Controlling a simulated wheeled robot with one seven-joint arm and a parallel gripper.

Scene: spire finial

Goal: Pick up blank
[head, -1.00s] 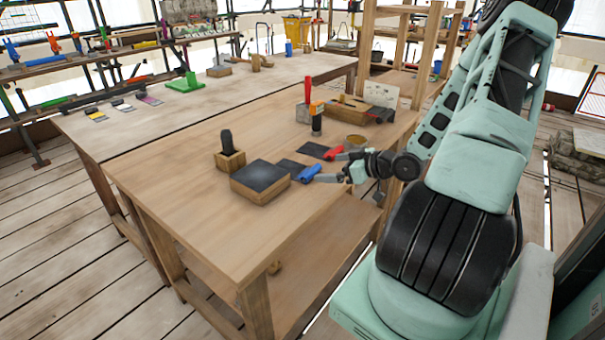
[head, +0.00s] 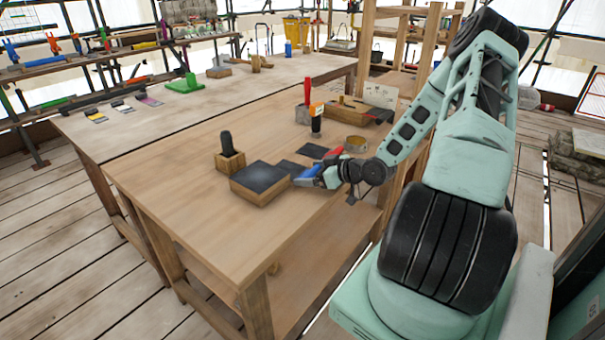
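I cannot tell for certain which piece is the blank. A wooden block with a dark top (head: 259,184) lies on the near wooden table. Behind it, an upright black piece (head: 226,144) stands in a small wooden holder (head: 230,161). My gripper (head: 304,181) is low over the table, just right of the dark-topped block. It is beside a blue item (head: 312,169) and partly overlaps it in the view. A red item (head: 335,152) lies just behind. The fingers are small and partly blocked, so I cannot tell their opening or any contact.
Flat dark pieces (head: 313,151) lie behind the gripper. An orange-and-black tool (head: 316,120), a round tin (head: 355,144) and a wooden tray (head: 352,110) stand farther back. The table's front left (head: 190,205) is clear. A second table (head: 200,100) adjoins at the back.

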